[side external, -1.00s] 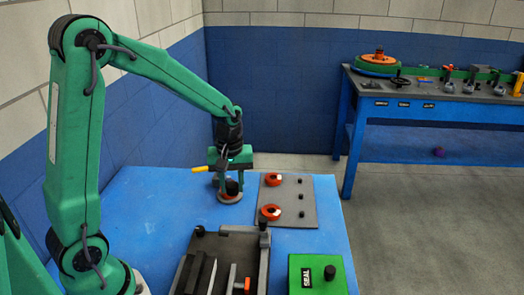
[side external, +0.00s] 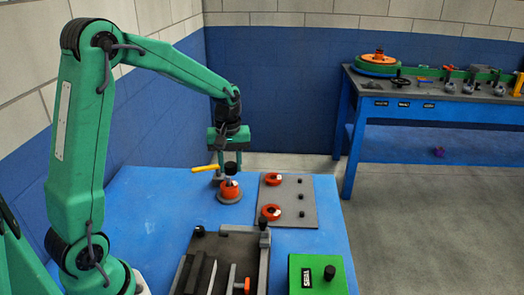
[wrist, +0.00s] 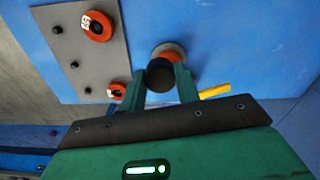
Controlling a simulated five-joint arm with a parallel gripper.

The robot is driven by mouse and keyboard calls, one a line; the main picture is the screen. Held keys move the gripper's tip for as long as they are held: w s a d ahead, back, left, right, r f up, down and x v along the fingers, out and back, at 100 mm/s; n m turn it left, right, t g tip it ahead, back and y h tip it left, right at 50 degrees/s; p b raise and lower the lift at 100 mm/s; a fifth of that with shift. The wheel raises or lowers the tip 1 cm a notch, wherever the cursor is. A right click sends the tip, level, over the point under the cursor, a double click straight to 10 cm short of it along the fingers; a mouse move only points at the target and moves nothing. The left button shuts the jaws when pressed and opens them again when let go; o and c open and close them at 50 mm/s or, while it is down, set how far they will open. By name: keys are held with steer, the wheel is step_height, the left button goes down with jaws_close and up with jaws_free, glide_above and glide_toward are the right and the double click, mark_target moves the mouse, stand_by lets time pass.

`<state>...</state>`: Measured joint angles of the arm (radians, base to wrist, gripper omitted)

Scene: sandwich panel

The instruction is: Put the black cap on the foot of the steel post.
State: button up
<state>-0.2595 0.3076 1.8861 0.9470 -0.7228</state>
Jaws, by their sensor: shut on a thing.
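The black cap (side external: 231,168) is between the fingers of my gripper (side external: 230,158), which is shut on it. It hangs just above an orange holder (side external: 230,190) on a round grey base at the back of the blue table. In the wrist view the dark round cap (wrist: 160,78) sits between my gripper's green fingers (wrist: 158,86), with the orange holder (wrist: 168,50) behind it, partly covered. I cannot tell for certain which piece is the steel post; grey metal bars lie in the dark fixture (side external: 214,243) at the front.
A yellow handle (side external: 204,169) sticks out left beside the holder. A grey plate (side external: 288,203) to the right carries two orange rings and several black pegs. A green box (side external: 307,263) with a black knob stands at front right. The table's left side is clear.

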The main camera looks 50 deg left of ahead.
glide_toward(228, 177)
steer(key=shift+f, duration=0.2)
stand_by(0.3)
steer(key=shift+f, duration=2.25)
steer(key=shift+f, duration=1.6)
stand_by(1.4)
steer(key=o, duration=1.4)
steer(key=shift+r, duration=0.15)
steer(key=shift+r, duration=3.65)
